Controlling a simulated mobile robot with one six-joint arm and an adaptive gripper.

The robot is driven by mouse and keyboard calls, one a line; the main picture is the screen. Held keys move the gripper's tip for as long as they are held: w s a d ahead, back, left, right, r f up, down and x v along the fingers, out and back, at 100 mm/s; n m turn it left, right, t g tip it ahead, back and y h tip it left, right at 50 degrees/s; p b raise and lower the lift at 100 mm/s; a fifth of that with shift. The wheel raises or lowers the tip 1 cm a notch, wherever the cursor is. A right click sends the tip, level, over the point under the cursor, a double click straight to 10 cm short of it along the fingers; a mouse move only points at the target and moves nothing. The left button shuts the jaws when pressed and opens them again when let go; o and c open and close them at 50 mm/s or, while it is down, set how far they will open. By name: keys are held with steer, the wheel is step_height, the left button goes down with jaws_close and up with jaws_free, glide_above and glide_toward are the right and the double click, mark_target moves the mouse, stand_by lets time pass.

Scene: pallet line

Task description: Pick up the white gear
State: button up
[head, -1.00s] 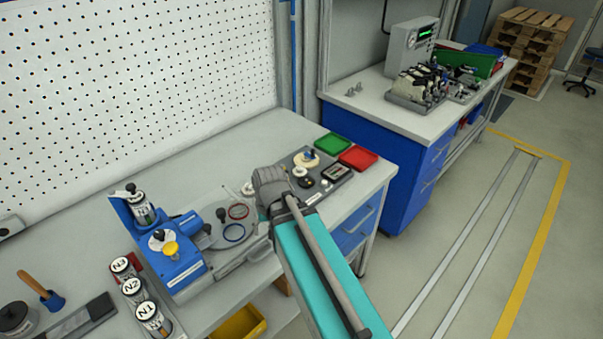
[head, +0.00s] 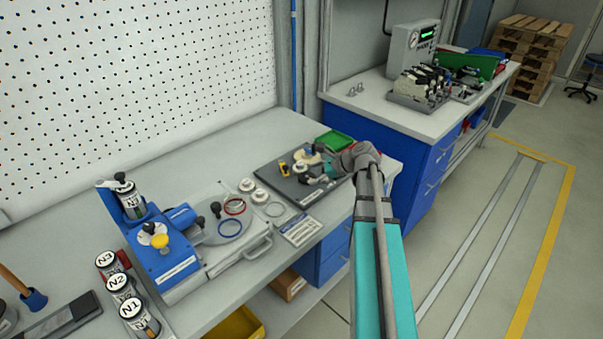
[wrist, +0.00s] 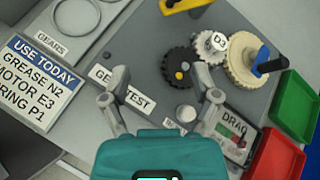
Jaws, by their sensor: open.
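A small white gear (wrist: 211,43) marked D3 lies on the dark grey board between a black gear (wrist: 178,67) and a large cream gear (wrist: 241,70). It also shows in the head view (head: 300,168). My gripper (wrist: 161,76) is open and empty above the board, its fingers apart. The black gear is just beyond the right fingertip, and the white gear is farther up and right. Two other white round parts (head: 247,185) (head: 260,195) stand on the bench left of the board. In the head view my wrist hides the board's right end.
A green tray (wrist: 297,105) and a red tray (wrist: 275,157) flank the board on the right. A blue-handled part (wrist: 270,63) stands on the cream gear. A silver knob (wrist: 185,113) stands between my fingers. A blue fixture (head: 165,262) occupies the bench's left.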

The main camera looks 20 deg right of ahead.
steer(key=d+m+t, duration=0.1)
steer(key=d+m, duration=0.1)
steer(key=d, duration=0.1)
steer(key=d+r+m+t+b, duration=0.1)
steer(key=d, duration=0.1)
steer(key=d+m+t, duration=0.1)
steer(key=d+m, duration=0.1)
steer(key=d, duration=0.1)
steer(key=shift+w+d+r+m, duration=0.25)
steer(key=shift+w+d+m, duration=0.05)
steer(key=shift+w+d, duration=0.1)
steer(key=shift+a, duration=0.1)
steer(key=b, duration=0.4)
glide_toward(301, 163)
steer(key=x, duration=0.3)
steer(key=shift+w, duration=0.1)
steer(key=shift+w+a+f, duration=0.15)
steer(key=shift+w+a, duration=0.05)
steer(key=shift+w, duration=0.15)
steer(key=b+x, duration=0.1)
steer(key=x, duration=0.3)
steer(key=shift+a+f+b, duration=0.15)
steer(key=shift+f+b, duration=0.05)
steer(key=shift+b, duration=0.1)
steer(key=shift+w+a+f, duration=0.1)
steer(key=shift+w+a, duration=0.2)
steer(key=shift+w, duration=0.05)
